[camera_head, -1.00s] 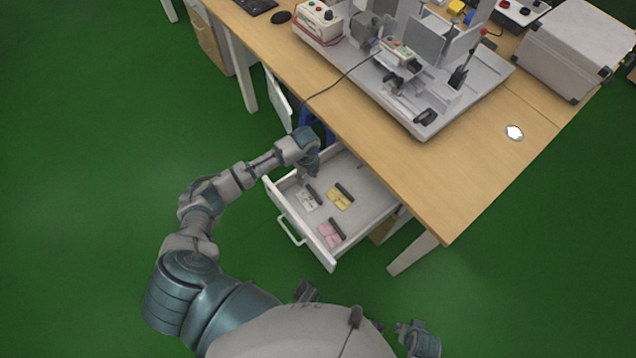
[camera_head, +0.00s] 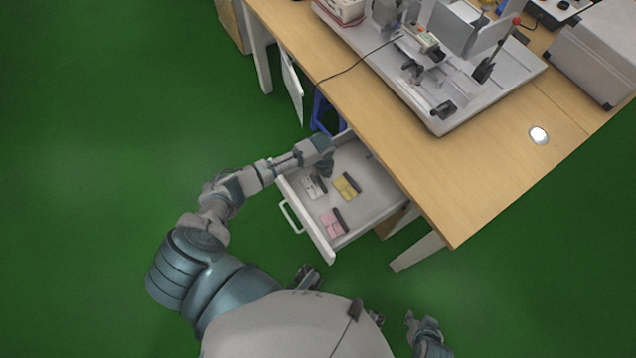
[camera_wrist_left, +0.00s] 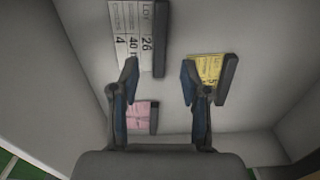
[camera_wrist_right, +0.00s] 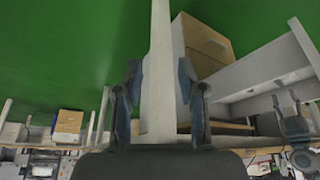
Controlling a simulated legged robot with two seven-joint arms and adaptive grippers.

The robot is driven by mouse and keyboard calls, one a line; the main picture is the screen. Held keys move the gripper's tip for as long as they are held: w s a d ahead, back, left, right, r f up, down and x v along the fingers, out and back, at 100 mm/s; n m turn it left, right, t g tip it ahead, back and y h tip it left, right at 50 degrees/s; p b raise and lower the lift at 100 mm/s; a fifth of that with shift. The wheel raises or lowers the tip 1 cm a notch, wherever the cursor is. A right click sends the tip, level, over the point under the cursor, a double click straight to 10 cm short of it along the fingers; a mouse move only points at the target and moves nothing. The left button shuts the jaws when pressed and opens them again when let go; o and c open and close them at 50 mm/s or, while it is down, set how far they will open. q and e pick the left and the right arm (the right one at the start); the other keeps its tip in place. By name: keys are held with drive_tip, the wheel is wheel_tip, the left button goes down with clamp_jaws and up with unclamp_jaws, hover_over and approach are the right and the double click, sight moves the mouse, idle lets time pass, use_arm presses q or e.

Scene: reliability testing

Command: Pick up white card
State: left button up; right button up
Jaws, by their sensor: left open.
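The white card (camera_head: 313,187), printed in black with a dark strip along one edge, lies in the open drawer (camera_head: 331,250). In the left wrist view the white card (camera_wrist_left: 128,38) lies at the top, beyond my left finger. My left gripper (camera_head: 325,170) is over the drawer, open and empty. Its fingertips (camera_wrist_left: 160,75) point down toward the drawer floor, between the white and yellow cards in view. The card's far end is cut off in the wrist view. My right gripper (camera_wrist_right: 158,78) is open, away from the drawer.
A yellow card (camera_head: 346,186) and a pink card (camera_head: 332,221) lie in the same drawer, right of and below the white card. Drawer walls surround them. The wooden desk (camera_head: 440,190) is above and right, bearing a grey machine (camera_head: 470,100) and a silver case (camera_head: 597,60).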

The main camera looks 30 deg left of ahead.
sight(320, 182)
use_arm(q)
wheel_tip(320, 182, down, 5)
drive_tip(key=shift+a+r+b, duration=0.1)
drive_tip(key=shift+b, duration=0.8)
drive_tip(key=shift+a, duration=0.2)
drive_tip(key=shift+d, duration=0.25)
drive_tip(key=c, duration=0.7)
drive_tip(key=shift+d, duration=0.1)
clamp_jaws()
use_arm(e)
drive_tip(key=w+a+r+t+y, duration=0.1)
drive_tip(key=w+a+t, duration=0.1)
drive_tip(key=w, duration=0.4)
drive_tip(key=shift+w+r+t, duration=0.2)
drive_tip(key=shift+w+t, duration=0.1)
drive_tip(key=shift+t, duration=0.6)
